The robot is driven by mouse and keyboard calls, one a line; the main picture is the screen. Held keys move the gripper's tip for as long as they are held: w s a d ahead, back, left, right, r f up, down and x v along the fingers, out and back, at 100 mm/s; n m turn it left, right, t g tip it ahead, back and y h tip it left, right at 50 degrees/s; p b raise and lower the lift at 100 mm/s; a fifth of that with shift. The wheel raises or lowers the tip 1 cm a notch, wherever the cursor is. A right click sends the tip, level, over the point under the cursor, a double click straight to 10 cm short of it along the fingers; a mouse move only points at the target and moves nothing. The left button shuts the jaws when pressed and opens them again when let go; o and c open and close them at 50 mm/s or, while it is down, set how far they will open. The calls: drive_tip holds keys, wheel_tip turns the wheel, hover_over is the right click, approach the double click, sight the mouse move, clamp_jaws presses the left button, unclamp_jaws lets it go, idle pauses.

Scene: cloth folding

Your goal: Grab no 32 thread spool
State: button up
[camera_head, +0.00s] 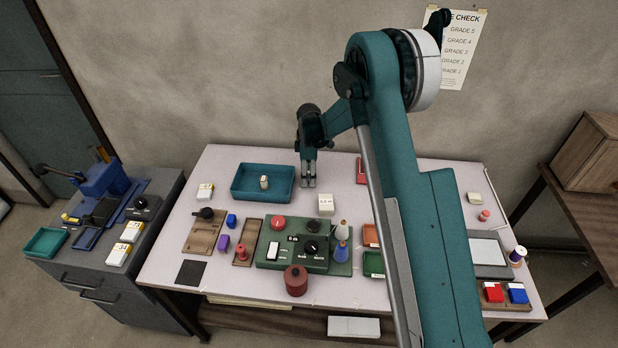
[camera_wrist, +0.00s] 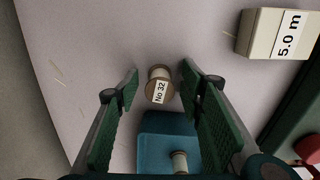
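The thread spool (camera_wrist: 159,85) has a tan flange and a white label reading "No 32". In the wrist view it stands on the pale table between my two green-padded fingers, with space on both sides. My gripper (camera_wrist: 161,72) is open and empty. In the head view my gripper (camera_head: 309,184) points down just right of the teal tray, and I cannot make out the No 32 spool there. How far the fingertips are above it is unclear.
A teal tray (camera_head: 248,196) holds another pale spool (camera_head: 264,182), close to the No 32 spool. A white box (camera_wrist: 272,34) marked "5.0 m" stands to the right. A green control box (camera_head: 270,262) and several small items fill the table's front.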

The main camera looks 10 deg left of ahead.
drive_tip(key=shift+c, duration=0.7)
drive_tip(key=c, duration=0.7)
drive_tip(key=shift+c, duration=0.2)
drive_tip(key=shift+r, duration=0.1)
drive_tip(key=shift+r+p, duration=0.45)
drive_tip(key=shift+r, duration=4.45)
